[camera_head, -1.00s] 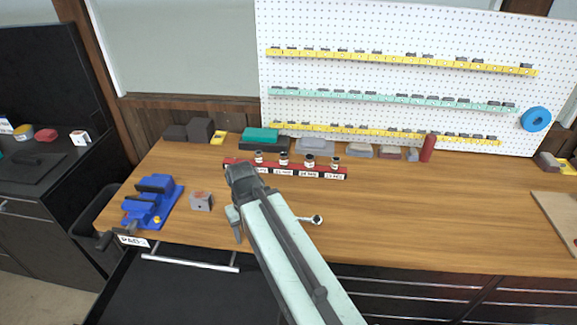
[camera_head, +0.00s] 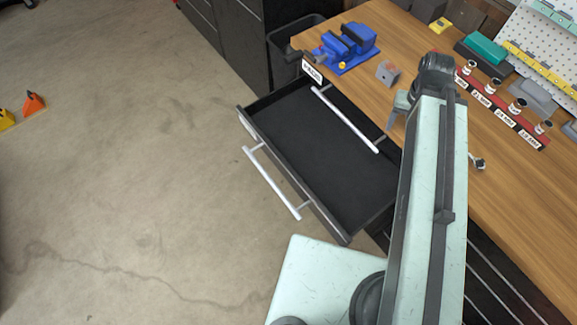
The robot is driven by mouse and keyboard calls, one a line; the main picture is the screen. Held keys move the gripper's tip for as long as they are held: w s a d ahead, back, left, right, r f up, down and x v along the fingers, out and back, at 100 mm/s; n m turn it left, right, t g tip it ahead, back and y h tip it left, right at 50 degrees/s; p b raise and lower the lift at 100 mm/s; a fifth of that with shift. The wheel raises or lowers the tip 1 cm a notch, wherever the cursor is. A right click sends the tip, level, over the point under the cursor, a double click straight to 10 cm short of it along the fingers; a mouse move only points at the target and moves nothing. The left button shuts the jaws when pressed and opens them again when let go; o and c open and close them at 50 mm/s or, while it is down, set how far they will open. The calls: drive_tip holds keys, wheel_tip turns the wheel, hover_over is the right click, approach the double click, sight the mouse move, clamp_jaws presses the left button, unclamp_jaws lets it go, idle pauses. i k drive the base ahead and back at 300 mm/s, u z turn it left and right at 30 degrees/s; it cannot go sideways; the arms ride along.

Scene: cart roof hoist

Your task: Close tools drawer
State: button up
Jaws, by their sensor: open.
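A black drawer (camera_head: 318,150) stands pulled out from under the wooden workbench, with its inside bare and dark. Its silver bar handle (camera_head: 272,184) runs along the outer front. Another silver bar handle (camera_head: 345,120) shows above the drawer's back part, by the bench edge. My gripper (camera_head: 398,104) is near the bench's front edge, to the right of the drawer, and holds nothing that I can see. It is apart from the drawer handle. My arm hides part of the drawer's right end and the bench.
On the wooden bench (camera_head: 530,200) stand a blue vise (camera_head: 345,47), a grey block (camera_head: 387,72) and a red socket rack (camera_head: 505,115). A small wrench end (camera_head: 478,161) lies beside my arm. Open concrete floor (camera_head: 130,170) lies left of the drawer. Orange wedges (camera_head: 34,102) lie far left.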

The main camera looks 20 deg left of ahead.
sight(347, 185)
drive_tip(key=u, duration=4.7)
drive_tip(key=i, duration=0.9)
drive_tip(key=z, duration=1.35)
